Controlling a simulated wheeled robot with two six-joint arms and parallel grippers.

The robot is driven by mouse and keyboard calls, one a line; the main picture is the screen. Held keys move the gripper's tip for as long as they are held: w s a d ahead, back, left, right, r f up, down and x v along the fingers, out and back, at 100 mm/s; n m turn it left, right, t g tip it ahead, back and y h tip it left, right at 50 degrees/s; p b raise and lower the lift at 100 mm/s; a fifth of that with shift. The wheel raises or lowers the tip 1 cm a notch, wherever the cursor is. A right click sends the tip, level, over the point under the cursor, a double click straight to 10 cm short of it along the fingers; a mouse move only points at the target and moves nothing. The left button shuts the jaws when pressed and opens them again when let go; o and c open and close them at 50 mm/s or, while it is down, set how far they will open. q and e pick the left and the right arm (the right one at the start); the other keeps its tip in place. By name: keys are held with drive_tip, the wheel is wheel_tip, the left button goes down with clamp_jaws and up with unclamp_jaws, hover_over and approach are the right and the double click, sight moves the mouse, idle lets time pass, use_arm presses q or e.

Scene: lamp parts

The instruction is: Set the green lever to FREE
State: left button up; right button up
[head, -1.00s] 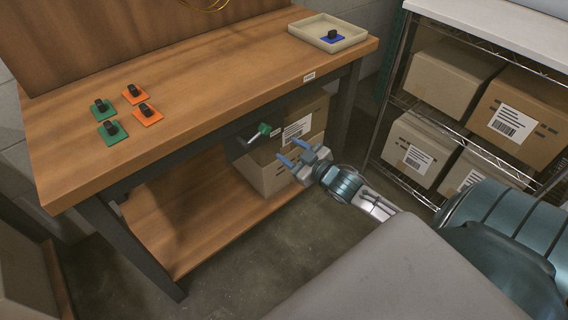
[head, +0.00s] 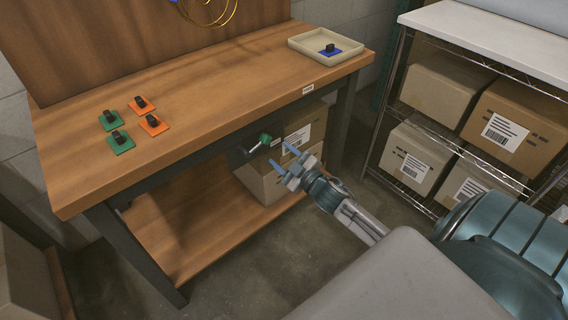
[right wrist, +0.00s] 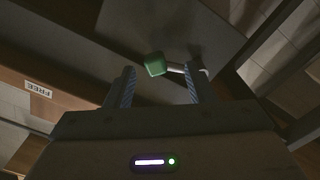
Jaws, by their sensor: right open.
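The green lever (head: 265,138) sticks out below the front edge of the workbench, with a green knob and a pale metal rod. In the right wrist view its green knob (right wrist: 155,65) lies ahead of the fingers, with the rod running right to a mount. A small FREE label (right wrist: 39,89) shows at the left there; a white label (head: 307,89) is on the bench's front edge. My right gripper (head: 281,158) is open and empty, just to the right of and below the lever, apart from it. Its fingers (right wrist: 160,88) sit either side of the lever in the wrist view. My left gripper is not in view.
The wooden workbench (head: 210,95) holds green and orange plates (head: 123,142) with black parts, and a beige tray (head: 357,57) with a blue plate. Cardboard boxes (head: 270,185) stand on its lower shelf. A wire rack (head: 455,135) with boxes stands right. The floor between is clear.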

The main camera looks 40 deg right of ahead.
sight(268, 143)
use_arm(q)
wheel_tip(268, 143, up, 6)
drive_tip(key=p, duration=0.5)
use_arm(e)
drive_tip(key=w, duration=0.7)
drive_tip(key=shift+w+a, duration=0.2)
drive_tip(key=shift+w, duration=0.1)
drive_tip(key=f+m+b, duration=0.2)
drive_tip(key=m, duration=0.1)
drive_tip(key=a+f+m+b, duration=0.1)
drive_tip(key=f+m+b, duration=0.1)
drive_tip(key=f+m, duration=0.1)
drive_tip(key=shift+w+a+m, duration=0.1)
drive_tip(key=shift+a+m, duration=0.1)
drive_tip(key=shift+m, duration=0.4)
use_arm(q)
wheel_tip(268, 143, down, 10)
drive_tip(key=b, duration=0.5)
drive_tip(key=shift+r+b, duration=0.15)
drive_tip(key=shift+b, duration=0.25)
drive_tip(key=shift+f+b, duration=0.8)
use_arm(e)
drive_tip(key=s+d, duration=0.1)
drive_tip(key=s, duration=0.8)
drive_tip(key=shift+r, duration=0.15)
